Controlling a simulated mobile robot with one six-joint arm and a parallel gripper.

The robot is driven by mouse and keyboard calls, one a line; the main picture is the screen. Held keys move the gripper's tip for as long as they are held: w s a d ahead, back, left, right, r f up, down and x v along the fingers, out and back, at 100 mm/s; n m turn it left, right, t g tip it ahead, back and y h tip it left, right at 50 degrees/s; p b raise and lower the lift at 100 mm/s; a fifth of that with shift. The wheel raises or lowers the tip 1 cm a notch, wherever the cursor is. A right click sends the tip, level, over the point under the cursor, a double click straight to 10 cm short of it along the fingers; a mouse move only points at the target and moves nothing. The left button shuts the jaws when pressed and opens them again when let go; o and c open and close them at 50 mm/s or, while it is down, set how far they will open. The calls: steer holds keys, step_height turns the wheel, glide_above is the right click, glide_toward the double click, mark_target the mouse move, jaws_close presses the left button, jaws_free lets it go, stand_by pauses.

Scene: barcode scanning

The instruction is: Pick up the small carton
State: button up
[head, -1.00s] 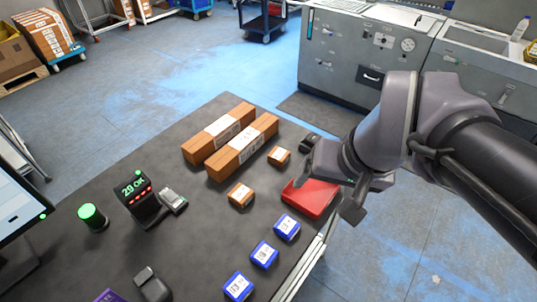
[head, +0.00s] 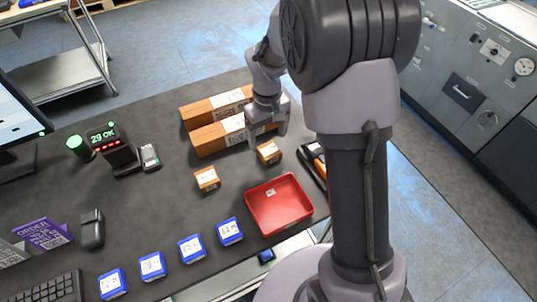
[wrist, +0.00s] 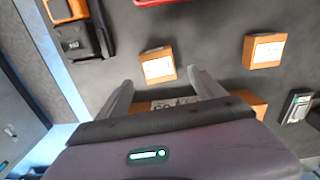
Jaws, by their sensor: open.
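Two small brown cartons with white labels stand apart on the dark table. One small carton (head: 269,152) is just in front of my gripper (head: 268,132) in the head view; the other small carton (head: 207,178) is to its left. In the wrist view, the first small carton (wrist: 158,66) lies just beyond and between the fingertips of my open, empty gripper (wrist: 160,82). The second small carton (wrist: 264,50) is off to the right there. I cannot tell the exact height of the fingers above the table.
Two long brown cartons (head: 220,134) lie behind, partly under my gripper. A red tray (head: 255,213) is in front, and a black and orange tool (head: 318,165) is at the right. Several blue boxes (head: 191,248) line the front edge. A scanner stand (head: 112,148) is at left.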

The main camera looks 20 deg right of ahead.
mark_target(269, 150)
steer(key=f+b, duration=0.1)
steer(key=f, duration=0.2)
steer(key=f+b, duration=0.1)
steer(key=f, duration=0.1)
steer(key=shift+s+d+f+b, duration=0.15)
steer(key=shift+s+f+b, duration=0.1)
steer(key=shift+b, duration=0.1)
steer(key=shift+r, duration=0.2)
steer(key=c, duration=1.6)
